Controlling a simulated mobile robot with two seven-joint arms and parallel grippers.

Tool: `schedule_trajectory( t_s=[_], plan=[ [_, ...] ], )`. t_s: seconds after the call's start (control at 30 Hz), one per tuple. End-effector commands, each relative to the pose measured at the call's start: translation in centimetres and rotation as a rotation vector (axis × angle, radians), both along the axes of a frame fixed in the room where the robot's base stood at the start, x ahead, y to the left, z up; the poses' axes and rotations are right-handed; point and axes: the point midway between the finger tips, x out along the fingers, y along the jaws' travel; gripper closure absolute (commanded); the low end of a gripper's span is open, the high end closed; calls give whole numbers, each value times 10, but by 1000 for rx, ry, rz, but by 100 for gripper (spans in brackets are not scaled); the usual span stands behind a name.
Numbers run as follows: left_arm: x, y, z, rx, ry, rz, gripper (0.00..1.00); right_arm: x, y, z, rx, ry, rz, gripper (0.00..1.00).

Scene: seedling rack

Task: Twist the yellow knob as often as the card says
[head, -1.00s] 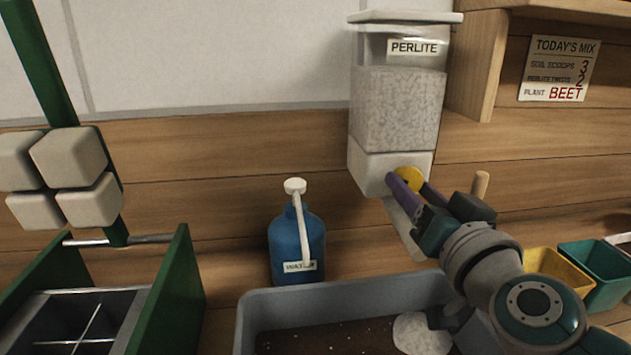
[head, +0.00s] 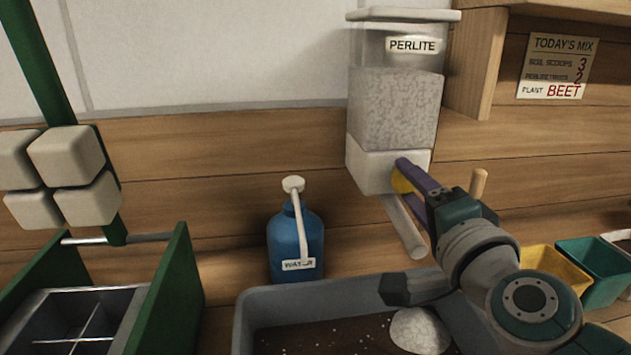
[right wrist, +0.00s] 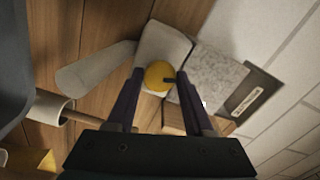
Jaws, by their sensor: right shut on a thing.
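The yellow knob (head: 401,182) is on the front of the white base of the perlite dispenser (head: 396,110). My right gripper (head: 404,172) is shut on the knob, with its purple fingers on either side of it. The knob also shows between the fingertips in the right wrist view (right wrist: 159,76). The card (head: 557,67) at the upper right reads "Today's mix", soil scoops 3, perlite twists 2, plant beet. A white chute (head: 404,228) slants down under the dispenser. My left gripper is not in view.
A grey tub (head: 290,298) of dark soil stands below, with a white perlite heap (head: 420,331) in it. A blue water bottle (head: 296,243) stands left of the dispenser. Yellow (head: 551,268) and green (head: 594,268) pots are at the right. A green rack (head: 178,285) is at the left.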

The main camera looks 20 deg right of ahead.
Motion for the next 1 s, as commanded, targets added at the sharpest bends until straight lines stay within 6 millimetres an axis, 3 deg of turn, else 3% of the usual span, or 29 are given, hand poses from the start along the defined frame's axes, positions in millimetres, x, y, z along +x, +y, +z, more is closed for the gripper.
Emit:
schedule_trajectory(
  t_s=[0.4, 1.0],
  plan=[
    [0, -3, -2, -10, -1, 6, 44, 0, 0, 1, 238, -59, 0, 100],
    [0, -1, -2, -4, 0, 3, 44, 0, 0, 1, 295, -72, -1, 100]
  ],
)
